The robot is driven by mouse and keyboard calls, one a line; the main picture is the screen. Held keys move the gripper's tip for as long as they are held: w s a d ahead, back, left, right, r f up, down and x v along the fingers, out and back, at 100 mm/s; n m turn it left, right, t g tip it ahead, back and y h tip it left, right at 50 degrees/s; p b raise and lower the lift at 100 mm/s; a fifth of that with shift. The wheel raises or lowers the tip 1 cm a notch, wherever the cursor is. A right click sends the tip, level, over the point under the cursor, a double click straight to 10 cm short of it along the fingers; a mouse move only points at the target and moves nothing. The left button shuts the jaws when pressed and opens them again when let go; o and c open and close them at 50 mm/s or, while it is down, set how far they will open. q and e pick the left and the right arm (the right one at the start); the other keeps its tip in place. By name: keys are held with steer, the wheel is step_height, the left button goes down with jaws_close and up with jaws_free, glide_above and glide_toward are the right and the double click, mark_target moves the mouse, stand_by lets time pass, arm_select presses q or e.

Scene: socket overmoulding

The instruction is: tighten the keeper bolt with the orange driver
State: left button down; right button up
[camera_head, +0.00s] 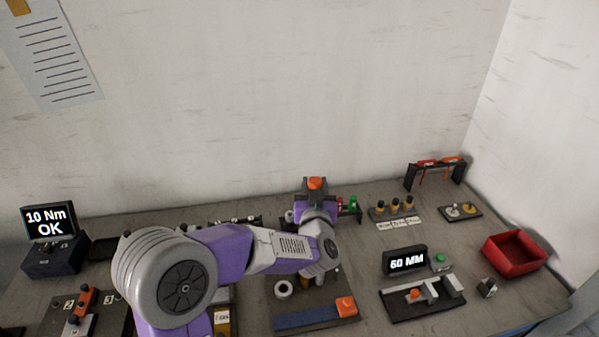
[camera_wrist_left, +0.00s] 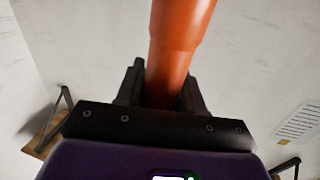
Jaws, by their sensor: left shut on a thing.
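My left gripper (camera_head: 316,191) is above the back middle of the bench and points upward past my forearm. It is shut on the orange driver (camera_head: 315,182), whose orange end shows between the fingers. In the left wrist view the orange driver (camera_wrist_left: 178,45) stands between the two black fingers (camera_wrist_left: 163,92) and runs out of the top of the picture. I cannot make out the keeper bolt; my arm covers part of the fixture (camera_head: 318,318) below it. My right gripper is not in view.
A display (camera_head: 49,221) at left reads "10 Nm OK"; another (camera_head: 407,261) reads "60 MM". A black rack (camera_head: 410,178) with red and orange handles stands back right. A red bin (camera_head: 514,254) sits at the right. A walled corner closes the bench at the back and right.

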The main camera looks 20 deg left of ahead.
arm_select(q)
steer(key=s, duration=0.1)
steer(key=s+a+r, duration=0.1)
steer(key=s+y, duration=0.1)
steer(key=shift+a+r+n+g+p, duration=0.25)
steer(key=shift+a+n+g+p, duration=0.05)
steer(key=shift+p, duration=0.05)
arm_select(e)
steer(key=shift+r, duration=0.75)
arm_select(q)
step_height(320, 180, down, 7)
steer(key=b, duration=0.6)
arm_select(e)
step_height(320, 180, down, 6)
arm_select(q)
steer(key=shift+f+b, duration=0.85)
steer(key=shift+f, duration=0.15)
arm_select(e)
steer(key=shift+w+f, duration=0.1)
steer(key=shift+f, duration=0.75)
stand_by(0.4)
arm_select(q)
steer(key=shift+s+f+b, duration=0.1)
steer(key=shift+f+b, duration=0.25)
steer(key=shift+f, duration=0.3)
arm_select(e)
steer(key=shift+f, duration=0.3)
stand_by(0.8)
